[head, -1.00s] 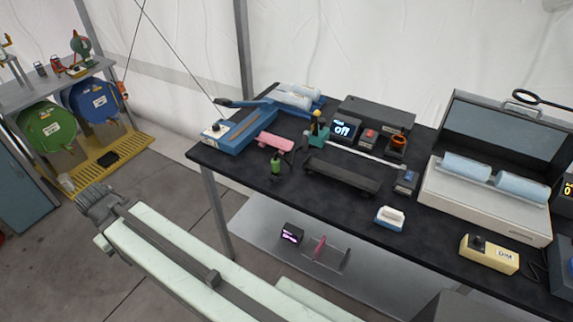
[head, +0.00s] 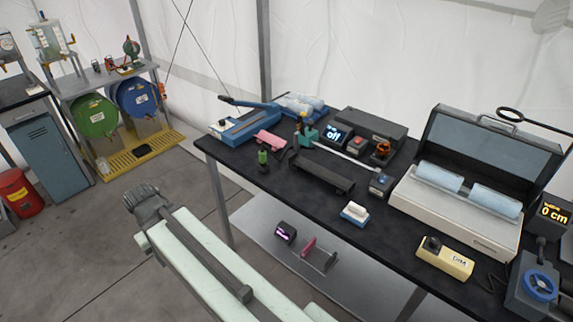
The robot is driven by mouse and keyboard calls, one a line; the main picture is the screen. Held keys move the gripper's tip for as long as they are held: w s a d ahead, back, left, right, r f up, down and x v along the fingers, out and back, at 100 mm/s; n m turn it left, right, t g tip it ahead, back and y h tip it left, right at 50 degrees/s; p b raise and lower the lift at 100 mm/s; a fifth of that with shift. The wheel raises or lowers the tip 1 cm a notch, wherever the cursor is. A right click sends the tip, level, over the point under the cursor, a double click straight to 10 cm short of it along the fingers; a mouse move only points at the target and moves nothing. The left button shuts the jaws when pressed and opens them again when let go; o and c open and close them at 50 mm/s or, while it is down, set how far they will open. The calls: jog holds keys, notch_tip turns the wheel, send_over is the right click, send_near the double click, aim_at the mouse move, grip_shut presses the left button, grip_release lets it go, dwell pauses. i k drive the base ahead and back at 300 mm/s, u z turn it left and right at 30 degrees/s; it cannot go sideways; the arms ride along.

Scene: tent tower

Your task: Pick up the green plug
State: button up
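The green plug (head: 262,158) looks like a small green piece with a dark base, standing near the front left edge of the black table (head: 318,200). A pink block (head: 270,139) lies just behind it. My arm reaches up from the bottom of the head view, and its grey end with my gripper (head: 146,202) is over the floor, left of the table and well apart from the plug. The fingers are too unclear to tell open from shut.
The table also holds a blue sealer (head: 250,126), a dark tray (head: 322,175), a white-and-blue block (head: 354,213), a yellow dimmer box (head: 445,258) and an open case (head: 456,212). A lower shelf (head: 262,222) sits underneath. The floor (head: 95,240) at left is clear.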

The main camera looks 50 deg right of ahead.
aim_at(263, 154)
jog(key=u, duration=0.15)
jog(key=i, duration=0.9)
jog(key=z, duration=0.05)
